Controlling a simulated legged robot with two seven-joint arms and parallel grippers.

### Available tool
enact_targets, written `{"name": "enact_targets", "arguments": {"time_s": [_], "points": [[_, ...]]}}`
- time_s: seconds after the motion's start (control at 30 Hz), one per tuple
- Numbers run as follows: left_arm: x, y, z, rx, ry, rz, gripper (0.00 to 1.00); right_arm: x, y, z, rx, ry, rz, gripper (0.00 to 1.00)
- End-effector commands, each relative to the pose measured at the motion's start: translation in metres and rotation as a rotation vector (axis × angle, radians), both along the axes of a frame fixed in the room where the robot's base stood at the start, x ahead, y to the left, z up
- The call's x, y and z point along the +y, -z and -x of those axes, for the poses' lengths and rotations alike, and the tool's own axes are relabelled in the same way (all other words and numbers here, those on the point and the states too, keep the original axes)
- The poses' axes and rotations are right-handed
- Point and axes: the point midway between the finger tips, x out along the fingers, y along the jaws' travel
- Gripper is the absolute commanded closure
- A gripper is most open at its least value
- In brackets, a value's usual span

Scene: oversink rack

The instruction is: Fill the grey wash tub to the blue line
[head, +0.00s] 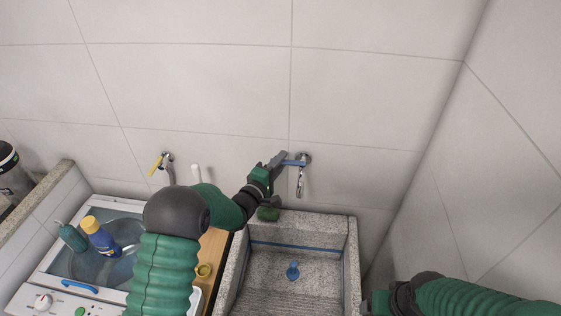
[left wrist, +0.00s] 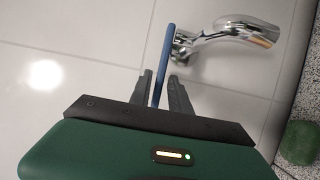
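The grey stone wash tub (head: 352,262) stands below the wall, with a blue line (head: 300,249) around its inside and a blue plug (head: 292,271) on its floor. I see no water in it. Above it is a chrome tap (head: 301,178) with a blue lever (head: 294,162); both the tap (left wrist: 235,38) and the lever (left wrist: 163,65) show in the left wrist view. My left gripper (head: 280,157) is at the lever. Its fingers (left wrist: 162,88) stand either side of the lever with gaps visible. My right gripper (head: 374,303) is low, beside the tub; its fingers are unclear.
A green sponge (head: 268,213) lies on the tub's back rim. Left are a yellow-handled tap (head: 157,164), a wooden board (head: 213,245) and a white washer (head: 50,275) with a yellow-and-blue bottle (head: 101,240) in its basin. A side wall stands right.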

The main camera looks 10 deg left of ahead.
Motion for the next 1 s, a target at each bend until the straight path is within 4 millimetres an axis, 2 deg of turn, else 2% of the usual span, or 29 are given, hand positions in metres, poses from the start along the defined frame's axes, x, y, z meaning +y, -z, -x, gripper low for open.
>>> {"name": "enact_targets", "arguments": {"time_s": [0.03,0.17,1.0], "points": [[-0.0005,-0.0001,0.0002,0.0,0.001,0.0,0.85,0.0,0.0,0.0,0.0,0.0,0.0,0.24],[-0.0006,0.0,0.0002,0.0,0.001,0.0,1.0,0.0,0.0,0.0,0.0,0.0,0.0,0.24],[-0.0032,0.0034,0.0013,0.008,0.006,0.0,1.0,0.0,0.0002,0.0,0.0,0.0,0.0,0.24]]}}
